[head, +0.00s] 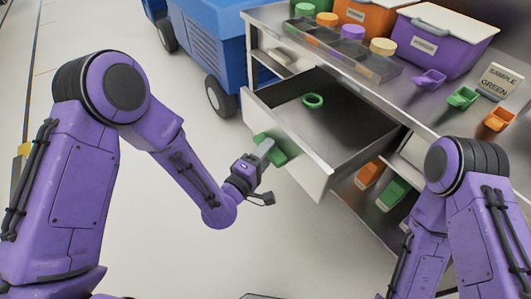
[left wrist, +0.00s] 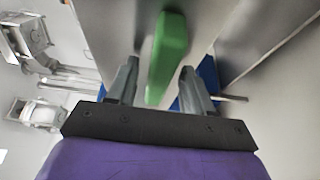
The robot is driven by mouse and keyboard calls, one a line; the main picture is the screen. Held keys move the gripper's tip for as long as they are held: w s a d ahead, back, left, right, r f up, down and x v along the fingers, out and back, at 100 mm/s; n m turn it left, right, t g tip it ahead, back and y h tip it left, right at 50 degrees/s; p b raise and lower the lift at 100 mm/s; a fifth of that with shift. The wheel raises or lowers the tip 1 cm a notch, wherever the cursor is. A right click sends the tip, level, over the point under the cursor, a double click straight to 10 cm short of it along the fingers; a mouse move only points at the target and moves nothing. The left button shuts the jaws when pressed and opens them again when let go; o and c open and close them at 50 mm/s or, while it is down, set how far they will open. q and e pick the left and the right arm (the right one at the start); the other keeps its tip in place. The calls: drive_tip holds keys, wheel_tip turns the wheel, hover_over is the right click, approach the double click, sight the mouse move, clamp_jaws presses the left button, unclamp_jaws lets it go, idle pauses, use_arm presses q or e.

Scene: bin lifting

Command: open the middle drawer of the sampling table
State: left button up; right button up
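The middle drawer (head: 310,170) of the sampling table (head: 330,62) is pulled well out, with a green ring (head: 313,101) lying inside it. Its green handle (head: 279,158) sits on the white front. My left gripper (head: 266,149) is at this handle. In the left wrist view, the green handle (left wrist: 168,48) stands between the fingers of my left gripper (left wrist: 158,72), which are apart, with a gap at the left finger. My right arm comes in at the lower right; its gripper is out of view.
The tabletop carries a purple bin (head: 440,42), an orange bin (head: 368,14), coloured jars and several small scoops (head: 463,98). Orange and green bins (head: 393,193) sit below the drawer. A blue wheeled machine (head: 205,45) stands behind. The floor left of the drawer is clear.

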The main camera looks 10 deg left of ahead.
use_arm(q)
drive_tip(key=b+v, duration=0.2)
drive_tip(key=v, duration=0.8)
drive_tip(key=shift+s, duration=0.25)
drive_tip(key=shift+a, duration=0.15)
